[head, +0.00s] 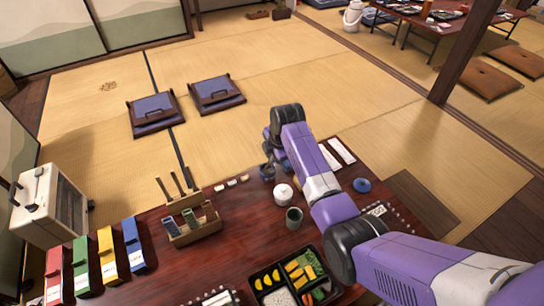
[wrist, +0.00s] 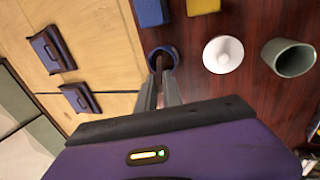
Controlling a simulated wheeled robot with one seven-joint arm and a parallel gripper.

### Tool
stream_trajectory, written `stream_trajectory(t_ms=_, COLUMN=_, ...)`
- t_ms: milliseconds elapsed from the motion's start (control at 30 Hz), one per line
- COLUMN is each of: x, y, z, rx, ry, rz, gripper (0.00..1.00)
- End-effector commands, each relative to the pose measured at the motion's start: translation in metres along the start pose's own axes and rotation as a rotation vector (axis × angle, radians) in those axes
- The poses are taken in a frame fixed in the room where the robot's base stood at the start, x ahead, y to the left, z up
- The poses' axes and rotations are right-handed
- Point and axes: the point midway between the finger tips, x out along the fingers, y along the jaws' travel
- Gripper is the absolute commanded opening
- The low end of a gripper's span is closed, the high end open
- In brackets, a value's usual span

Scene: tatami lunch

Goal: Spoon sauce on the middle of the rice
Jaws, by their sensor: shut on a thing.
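My gripper (wrist: 160,84) is shut on a thin brown handle (wrist: 159,63), likely a spoon's, which reaches into a small blue-rimmed bowl (wrist: 175,52). The spoon's lower end and any sauce inside are hidden. In the head view the dark blue bowl (head: 267,172) stands on the far part of the table, under the end of my arm. The black lunch box (head: 252,290) is at the bottom edge of the head view. White rice (head: 279,297) shows in one compartment and is partly cut off.
A white lidded pot (head: 283,193) and a grey-green cup (head: 294,218) stand close to the bowl; a blue round piece (head: 362,185) lies to the right. A wooden caddy (head: 191,226) and coloured boxes (head: 108,254) are left. Clear table lies between caddy and lunch box.

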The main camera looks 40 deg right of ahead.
Motion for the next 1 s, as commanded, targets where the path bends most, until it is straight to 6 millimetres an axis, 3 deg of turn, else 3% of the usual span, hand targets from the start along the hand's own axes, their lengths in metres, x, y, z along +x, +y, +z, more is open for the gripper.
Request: stream_trajectory(t_ms=1000, x=0.0099, y=-0.0036, z=0.0, rx=0.0, ry=0.0, rz=0.0, gripper=0.0)
